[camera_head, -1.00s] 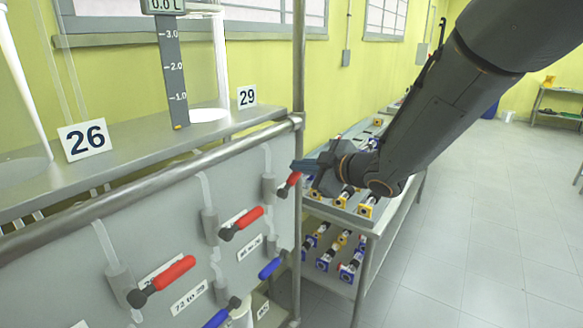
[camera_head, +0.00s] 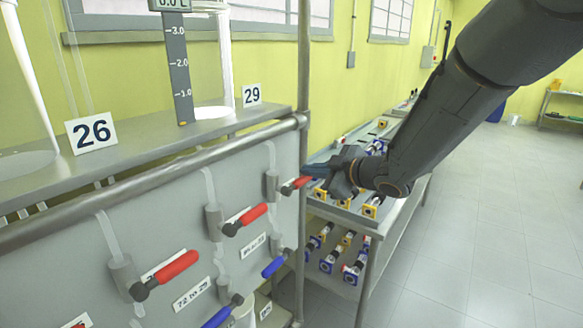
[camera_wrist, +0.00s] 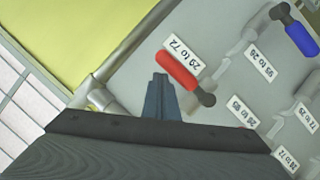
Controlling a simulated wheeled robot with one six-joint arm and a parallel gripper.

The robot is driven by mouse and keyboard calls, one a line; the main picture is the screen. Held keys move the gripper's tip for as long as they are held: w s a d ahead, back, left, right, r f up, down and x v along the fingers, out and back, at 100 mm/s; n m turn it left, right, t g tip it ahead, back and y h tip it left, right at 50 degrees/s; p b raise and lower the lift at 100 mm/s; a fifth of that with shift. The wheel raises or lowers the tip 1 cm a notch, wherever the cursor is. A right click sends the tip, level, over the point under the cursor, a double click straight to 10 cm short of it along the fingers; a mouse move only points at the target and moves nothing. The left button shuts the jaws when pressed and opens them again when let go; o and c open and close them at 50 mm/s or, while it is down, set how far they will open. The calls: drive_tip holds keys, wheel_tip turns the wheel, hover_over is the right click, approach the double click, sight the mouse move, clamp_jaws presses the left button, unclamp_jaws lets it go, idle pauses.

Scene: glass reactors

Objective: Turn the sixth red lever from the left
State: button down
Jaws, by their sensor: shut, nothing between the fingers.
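Several red levers sit on the grey panel in the head view. The rightmost one (camera_head: 297,184) is beside my gripper (camera_head: 310,170). Others are a middle red lever (camera_head: 253,214), a nearer one (camera_head: 178,266) and one cut off at the bottom edge (camera_head: 77,321). In the wrist view, a red lever (camera_wrist: 180,71) lies beside the label "29 to 72". My gripper (camera_wrist: 160,80) is shut and empty, its fingertips just beside this lever's shaft. I cannot tell whether they touch it. Which lever counts as sixth cannot be told, since the left of the row is out of view.
Blue levers (camera_head: 275,266) sit lower on the panel; one also shows in the wrist view (camera_wrist: 301,38). A metal rail (camera_head: 200,160) runs above the levers and meets an upright post. A cart (camera_head: 375,225) with valve parts stands right of the panel. The floor at right is clear.

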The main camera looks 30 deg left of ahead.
idle(0.3)
drive_tip(key=s+d+r, duration=0.1)
drive_tip(key=d+r, duration=0.7)
drive_tip(key=d, duration=0.1)
drive_tip(key=w+d+f+m+t+h, duration=0.2)
drive_tip(key=d+f+m+h, duration=0.25)
drive_tip(key=d, duration=0.45)
drive_tip(key=w+d+f+m+t+h, duration=0.25)
drive_tip(key=d+m, duration=0.25)
drive_tip(key=d, duration=0.4)
drive_tip(key=s+d+f+m+g+h, duration=0.1)
drive_tip(key=s+d+f+m+h, duration=0.1)
drive_tip(key=s+d+f, duration=0.3)
drive_tip(key=s+d+f+m+g+h, duration=0.1)
drive_tip(key=s+d+m+g+h, duration=0.15)
drive_tip(key=d, duration=0.45)
drive_tip(key=s+d+f+m+g+h, duration=0.1)
drive_tip(key=s+d+f+m+h, duration=0.15)
drive_tip(key=s+d+f, duration=0.2)
drive_tip(key=s+d+f+m+g, duration=0.1)
drive_tip(key=s+d+m+g, duration=0.1)
drive_tip(key=s, duration=0.5)
drive_tip(key=s+d+f+m+g, duration=0.2)
drive_tip(key=s, duration=0.4)
drive_tip(key=shift+s+d+y+b, duration=0.15)
drive_tip(key=shift+s+y+b, duration=0.2)
drive_tip(key=shift+y+b, duration=0.1)
